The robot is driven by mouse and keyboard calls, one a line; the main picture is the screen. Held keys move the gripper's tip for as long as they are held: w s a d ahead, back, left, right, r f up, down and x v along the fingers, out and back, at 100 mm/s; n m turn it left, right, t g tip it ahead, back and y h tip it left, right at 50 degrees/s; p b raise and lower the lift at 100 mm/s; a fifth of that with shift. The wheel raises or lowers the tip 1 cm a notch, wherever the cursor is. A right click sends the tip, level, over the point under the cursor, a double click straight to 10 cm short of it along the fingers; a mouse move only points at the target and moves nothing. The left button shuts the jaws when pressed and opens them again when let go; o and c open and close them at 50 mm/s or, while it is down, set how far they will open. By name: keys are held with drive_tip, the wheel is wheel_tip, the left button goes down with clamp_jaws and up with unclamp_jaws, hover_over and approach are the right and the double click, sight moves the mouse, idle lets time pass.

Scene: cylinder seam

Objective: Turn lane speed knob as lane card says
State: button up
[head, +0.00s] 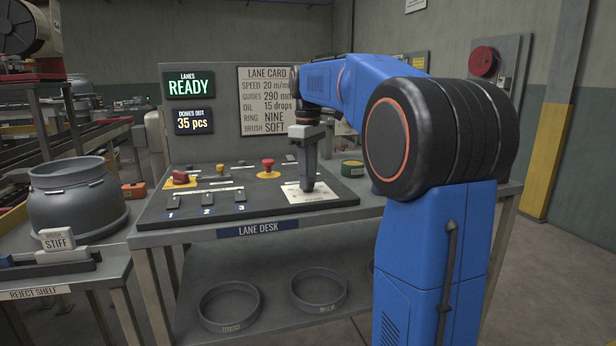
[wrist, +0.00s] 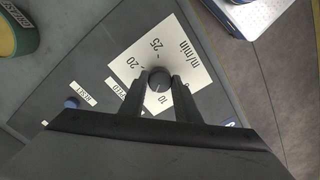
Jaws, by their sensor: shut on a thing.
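The lane card (head: 265,105) on the back panel reads speed 20 m/min; its right edge is partly hidden by my arm. The lane speed knob (wrist: 158,77) is a small dark round knob on a white dial plate (wrist: 185,62) marked 10, 20, 25 and m/min. My gripper (wrist: 160,84) is shut on the knob, one finger on each side. A thin pale line shows on the knob's side towards the 10; its exact pointing is hard to tell. In the head view my gripper (head: 307,186) points down onto the white plate (head: 308,194), hiding the knob.
The lane desk (head: 250,231) also carries a red knob (head: 180,178), a red mushroom button (head: 268,164) and several dark switches numbered 1, 2, 3. A green and yellow tin (head: 352,168) stands right of the controls. A blue button (wrist: 71,103) sits near the dial.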

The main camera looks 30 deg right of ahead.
drive_tip(key=m, duration=0.4)
drive_tip(key=shift+m, duration=0.3)
drive_tip(key=m, duration=0.4)
drive_tip(key=shift+m, duration=0.3)
drive_tip(key=m, duration=0.4)
drive_tip(key=shift+r+m, duration=0.1)
drive_tip(key=shift+m, duration=2.3)
drive_tip(key=o, duration=1)
drive_tip(key=shift+o, duration=0.2)
wheel_tip(320, 180, up, 17)
drive_tip(key=shift+r, duration=0.15)
